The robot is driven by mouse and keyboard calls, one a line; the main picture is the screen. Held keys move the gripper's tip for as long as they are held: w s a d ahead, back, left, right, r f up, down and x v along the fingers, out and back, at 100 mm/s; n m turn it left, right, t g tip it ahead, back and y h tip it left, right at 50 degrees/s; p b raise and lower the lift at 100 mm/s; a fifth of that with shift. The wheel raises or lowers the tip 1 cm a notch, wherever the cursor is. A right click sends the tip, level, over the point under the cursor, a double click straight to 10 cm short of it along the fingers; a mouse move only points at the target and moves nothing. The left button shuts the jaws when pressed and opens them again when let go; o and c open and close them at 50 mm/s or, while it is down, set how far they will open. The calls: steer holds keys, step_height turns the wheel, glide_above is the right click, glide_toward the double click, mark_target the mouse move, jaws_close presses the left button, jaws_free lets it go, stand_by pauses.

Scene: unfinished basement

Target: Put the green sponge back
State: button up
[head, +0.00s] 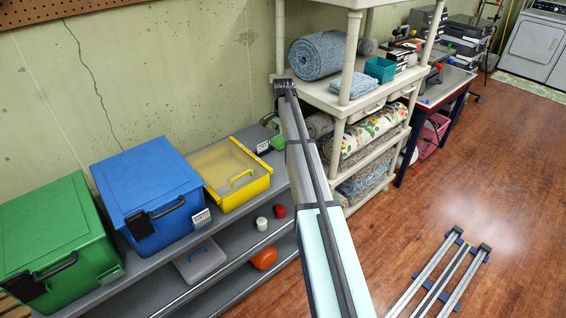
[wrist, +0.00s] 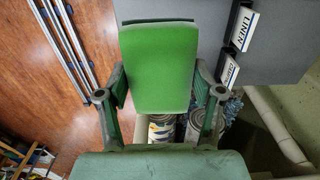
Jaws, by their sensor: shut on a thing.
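The green sponge (wrist: 158,65) is a flat bright green block in the middle of the wrist view. My gripper (wrist: 158,95) is shut on it, one finger on each side. The sponge is held over or near the edge of a grey shelf (wrist: 268,45), which bears a LINEN label (wrist: 242,28) and a second label (wrist: 229,70). I cannot tell whether it touches the shelf. In the head view a small green patch (head: 277,142) shows left of my arm, by the shelf's far end; my arm hides most of that area.
On the grey shelf unit (head: 165,283) stand a green box (head: 50,235), a blue box (head: 145,180) and a yellow box (head: 232,170). A white and a red small item sit lower. A cream rack (head: 350,55) with rugs stands close to my arm. Metal rails (head: 445,275) lie on the floor.

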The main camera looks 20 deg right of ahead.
mark_target(283, 169)
step_height(283, 169, down, 13)
steer(key=p, duration=0.3)
steer(key=shift+f, duration=0.1)
steer(key=shift+f, duration=0.2)
steer(key=o, duration=1.1)
steer(key=shift+r, duration=0.1)
step_height(283, 169, up, 12)
steer(key=b, duration=0.3)
steer(key=shift+r+b, duration=0.15)
steer(key=shift+b, duration=0.25)
